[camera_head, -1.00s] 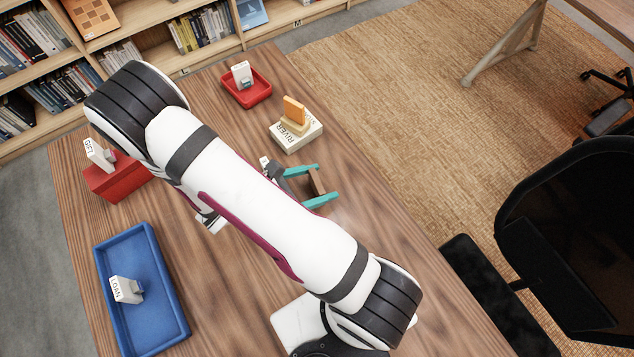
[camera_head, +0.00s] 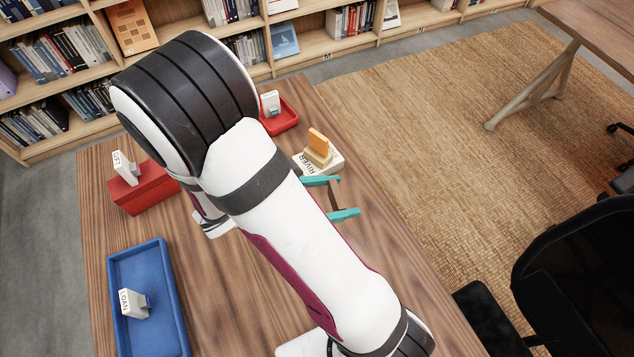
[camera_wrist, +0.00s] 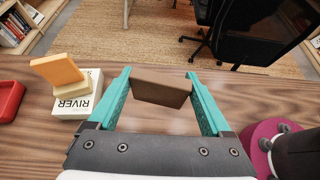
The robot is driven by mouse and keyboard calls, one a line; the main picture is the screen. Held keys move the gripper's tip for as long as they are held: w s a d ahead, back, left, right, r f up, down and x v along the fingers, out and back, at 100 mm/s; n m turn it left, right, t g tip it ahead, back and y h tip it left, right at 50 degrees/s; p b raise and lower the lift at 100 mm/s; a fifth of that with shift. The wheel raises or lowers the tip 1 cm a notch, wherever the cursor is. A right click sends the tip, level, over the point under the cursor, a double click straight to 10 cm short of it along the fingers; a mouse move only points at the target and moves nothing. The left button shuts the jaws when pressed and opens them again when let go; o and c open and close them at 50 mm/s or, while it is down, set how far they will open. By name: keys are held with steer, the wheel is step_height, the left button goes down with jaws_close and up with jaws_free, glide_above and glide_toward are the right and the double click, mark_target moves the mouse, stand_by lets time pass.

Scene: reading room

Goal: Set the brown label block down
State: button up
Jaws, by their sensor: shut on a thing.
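The brown label block (camera_wrist: 160,90) is a flat, dark brown slab between the two teal fingers of my gripper (camera_wrist: 160,76) in the wrist view. The gripper is shut on it. It is tilted in the wrist view, and no lettering shows on it. In the head view the brown block (camera_head: 334,196) shows as a thin strip between the teal fingers of the gripper (camera_head: 345,197), right of my arm and just below the white RIVER book (camera_head: 334,166). It appears held above the wooden table (camera_head: 378,262); the exact gap cannot be told.
An orange block (camera_head: 318,142) on a pale stand sits on the RIVER book. A red tray (camera_head: 283,124) holds a white block. A red box (camera_head: 146,190) bears the GIFT block (camera_head: 124,168). A blue tray (camera_head: 118,337) holds the LOAN block (camera_head: 133,304). Bare table lies right of my arm.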

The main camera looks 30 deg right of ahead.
steer(key=w+a+n+t+y, duration=0.2)
steer(key=w+n+t, duration=0.15)
steer(key=w, duration=0.75)
steer(key=w+a+r+n+t+y, duration=0.1)
steer(key=w+n+t, duration=0.25)
steer(key=w, duration=0.85)
steer(key=w+a+n+t+y, duration=0.2)
steer(key=w+n+t, duration=0.15)
steer(key=w, duration=0.75)
steer(key=shift+n+g, duration=0.25)
steer(key=w+a+f, duration=0.2)
steer(key=a, duration=0.1)
steer(key=w+a+f, duration=0.2)
steer(key=a, duration=0.2)
steer(key=w+a+f, duration=0.1)
steer(key=a+f, duration=0.1)
steer(key=a, duration=0.1)
steer(key=shift+w+a+f, duration=0.25)
steer(key=shift+w, duration=0.15)
steer(key=f, duration=0.4)
steer(key=shift+w+a, duration=0.1)
steer(key=shift+a, duration=0.15)
steer(key=shift+f, duration=0.1)
steer(key=shift+f, duration=0.15)
